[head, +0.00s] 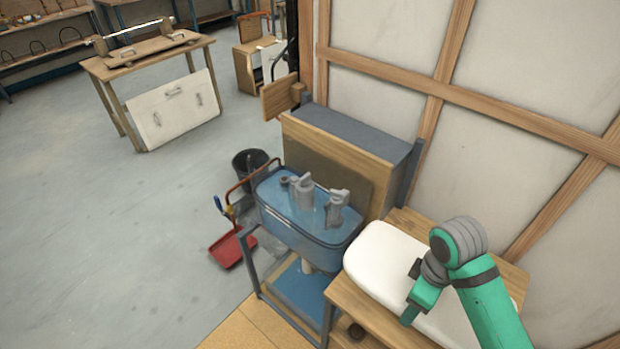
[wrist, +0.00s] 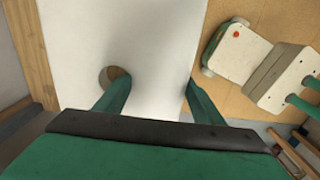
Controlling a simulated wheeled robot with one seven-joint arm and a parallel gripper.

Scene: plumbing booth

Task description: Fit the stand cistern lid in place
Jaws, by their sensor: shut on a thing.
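The white cistern lid (head: 378,262) lies over the wooden bench at the lower right of the head view, partly hidden by my arm. In the wrist view the lid (wrist: 150,35) fills the middle, with a round hole near the left finger. My gripper (head: 409,319) is at the lid's near side. In the wrist view my gripper (wrist: 155,92) has its fingers on either side of a narrow part of the lid, shut on it. The blue, see-through cistern (head: 298,228) stands open-topped on a metal stand, left of the lid. Grey fittings (head: 304,192) rise inside it.
A wood-framed wall (head: 500,130) runs behind the bench (head: 405,217). A grey-topped wooden box (head: 350,135) is behind the cistern. A black bucket (head: 247,160) and a red dustpan (head: 231,251) are on the floor to the left. The left floor is mostly clear.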

